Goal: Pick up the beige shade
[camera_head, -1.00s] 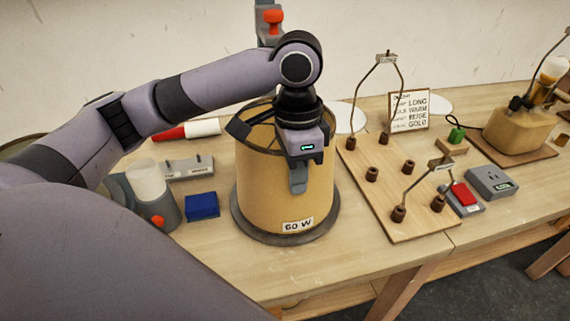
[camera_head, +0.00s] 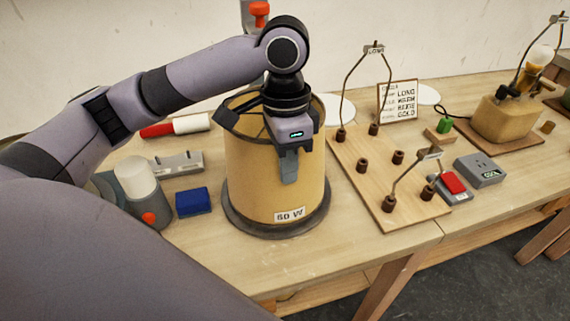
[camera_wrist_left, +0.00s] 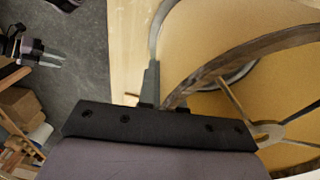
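The beige shade (camera_head: 250,165) is a large tan drum with a dark top rim and a "60 W" label on its front. It stands upright on a dark round base (camera_head: 243,225). My left gripper (camera_head: 289,168) comes down over its near right rim, with one finger against the outside wall. The other finger is hidden. In the left wrist view, the finger (camera_wrist_left: 149,85) lies close against the shade (camera_wrist_left: 215,35) at its rim, and the gripper looks shut on the wall. My right gripper is not clearly seen in the head view.
A wooden board (camera_head: 345,155) with brown sockets and wire frames is close on the right. A blue block (camera_head: 193,202) and a grey-and-white device (camera_head: 140,190) stand left. The table front is clear.

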